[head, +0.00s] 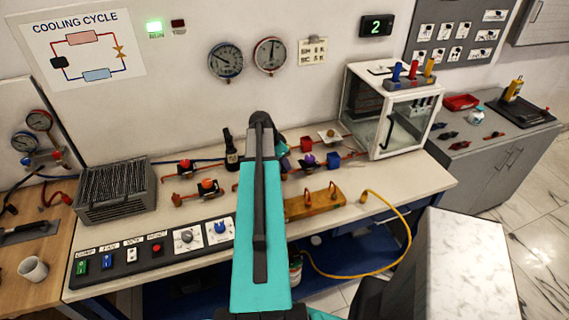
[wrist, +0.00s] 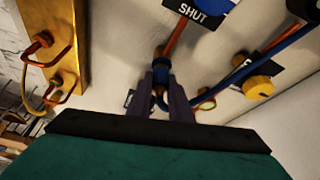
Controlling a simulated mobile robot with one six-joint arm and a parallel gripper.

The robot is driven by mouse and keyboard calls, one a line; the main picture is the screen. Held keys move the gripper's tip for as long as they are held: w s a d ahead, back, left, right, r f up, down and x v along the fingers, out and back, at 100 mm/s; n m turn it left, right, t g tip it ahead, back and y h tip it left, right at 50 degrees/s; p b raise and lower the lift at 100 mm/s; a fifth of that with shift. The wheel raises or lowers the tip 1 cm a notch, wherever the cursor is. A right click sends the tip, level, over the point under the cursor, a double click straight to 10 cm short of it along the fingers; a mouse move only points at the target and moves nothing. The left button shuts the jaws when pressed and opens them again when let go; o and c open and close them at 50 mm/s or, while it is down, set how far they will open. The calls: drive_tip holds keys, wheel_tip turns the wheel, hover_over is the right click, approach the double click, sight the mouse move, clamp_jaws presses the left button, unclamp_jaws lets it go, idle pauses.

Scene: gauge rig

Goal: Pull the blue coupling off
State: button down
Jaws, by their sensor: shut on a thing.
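My gripper (wrist: 161,92) shows in the wrist view with its two dark fingers closed around a small blue piece, the blue coupling (wrist: 159,98). Only a little of the coupling shows between the fingers. A copper pipe (wrist: 174,38) runs down to the fingertips from the top. Whether the coupling is still seated on its fitting cannot be told. In the head view my teal arm reaches over the bench, and it hides the fingers and the coupling.
In the wrist view a "SHUT" label (wrist: 193,13), a yellow knob (wrist: 258,88) and a blue line (wrist: 268,60) lie close by. A dark bottle (head: 231,150) stands just left.

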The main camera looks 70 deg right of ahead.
drive_tip(key=shift+r, duration=0.45)
drive_tip(key=shift+r+p, duration=0.95)
drive_tip(key=shift+r, duration=1.2)
